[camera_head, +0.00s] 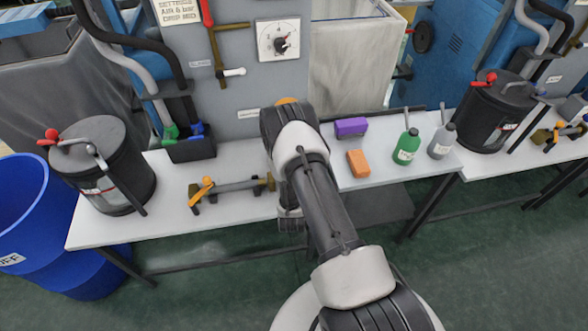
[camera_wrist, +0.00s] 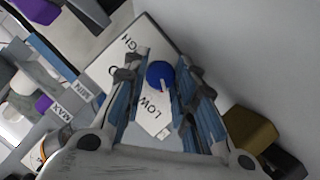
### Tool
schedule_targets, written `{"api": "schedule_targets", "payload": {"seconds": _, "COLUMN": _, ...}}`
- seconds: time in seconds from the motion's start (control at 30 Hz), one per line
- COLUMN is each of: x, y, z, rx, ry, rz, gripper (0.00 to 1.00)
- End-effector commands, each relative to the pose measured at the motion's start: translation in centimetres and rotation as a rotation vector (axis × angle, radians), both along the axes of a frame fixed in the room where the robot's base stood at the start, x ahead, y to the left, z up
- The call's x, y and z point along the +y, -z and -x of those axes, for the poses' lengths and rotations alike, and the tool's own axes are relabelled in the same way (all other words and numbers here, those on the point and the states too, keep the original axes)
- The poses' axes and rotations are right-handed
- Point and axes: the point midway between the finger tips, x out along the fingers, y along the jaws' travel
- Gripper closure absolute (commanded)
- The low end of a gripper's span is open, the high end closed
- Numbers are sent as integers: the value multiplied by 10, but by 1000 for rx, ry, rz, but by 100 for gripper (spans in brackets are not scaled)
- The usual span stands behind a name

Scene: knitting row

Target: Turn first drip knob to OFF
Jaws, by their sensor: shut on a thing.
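The plate reads LOW beside the knob, and part of another word ending in GH shows at the upper left. The pointer is on the knob's lower side, on the side of LOW. My gripper (camera_wrist: 160,82) has its fingers on either side of the knob and is shut on it. In the head view my arm hides this knob and the gripper.
A white table (camera_head: 240,207) holds a dark drum (camera_head: 118,170), purple block (camera_head: 351,127), orange block (camera_head: 358,163) and bottles (camera_head: 406,146). A numbered dial (camera_head: 279,40) with a black knob is on the grey panel. A blue barrel (camera_head: 40,235) stands left.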

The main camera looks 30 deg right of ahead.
Motion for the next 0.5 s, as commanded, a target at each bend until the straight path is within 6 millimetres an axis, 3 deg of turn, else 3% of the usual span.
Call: {"api": "schedule_targets", "payload": {"seconds": 0.5, "x": 3, "y": 1, "z": -2, "rx": 103, "ry": -2, "rz": 374, "gripper": 98}}
